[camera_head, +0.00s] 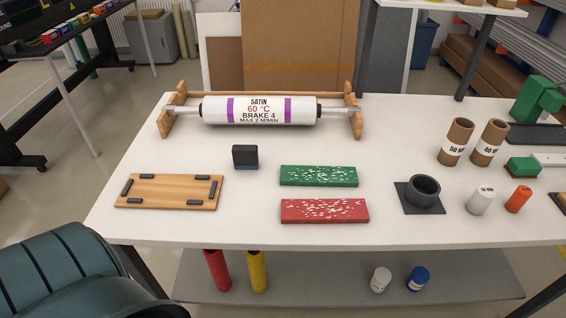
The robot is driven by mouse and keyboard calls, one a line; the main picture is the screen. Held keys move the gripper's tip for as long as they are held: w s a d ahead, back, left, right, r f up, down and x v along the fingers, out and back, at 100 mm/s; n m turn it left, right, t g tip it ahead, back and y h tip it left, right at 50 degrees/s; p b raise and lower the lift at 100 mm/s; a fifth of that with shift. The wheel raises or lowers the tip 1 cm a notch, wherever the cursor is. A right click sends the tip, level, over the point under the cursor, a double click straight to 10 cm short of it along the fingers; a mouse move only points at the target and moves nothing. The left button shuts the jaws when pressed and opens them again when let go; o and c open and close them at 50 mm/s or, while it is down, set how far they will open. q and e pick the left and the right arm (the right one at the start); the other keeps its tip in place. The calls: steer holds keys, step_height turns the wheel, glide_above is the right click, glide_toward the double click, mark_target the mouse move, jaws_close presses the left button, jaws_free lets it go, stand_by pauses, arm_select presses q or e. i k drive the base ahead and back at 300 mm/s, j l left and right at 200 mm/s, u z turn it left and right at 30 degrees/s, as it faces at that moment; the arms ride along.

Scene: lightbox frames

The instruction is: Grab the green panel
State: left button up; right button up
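The green panel (319,176) is a flat rectangular slab with white speckles. It lies flat on the white table (250,225), near the middle. A red panel (324,211) of similar shape, also white-speckled, lies just in front of it with a narrow gap between them. Nothing covers the green panel. Neither of my grippers is in view.
A labelled roller (259,110) rests on a wooden stand behind the panels. A dark block (245,156) and a wooden board (169,191) are to the left. A dark ring holder (421,193) and cardboard tubes (456,142) are to the right.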

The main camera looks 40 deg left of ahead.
mark_target(297, 175)
steer(key=i+l+u, duration=0.25)
steer(key=u, duration=0.15)
steer(key=i+l+u, duration=0.2)
steer(key=l+u, duration=0.2)
steer(key=i+l+u, duration=0.15)
steer(key=l+u, duration=0.25)
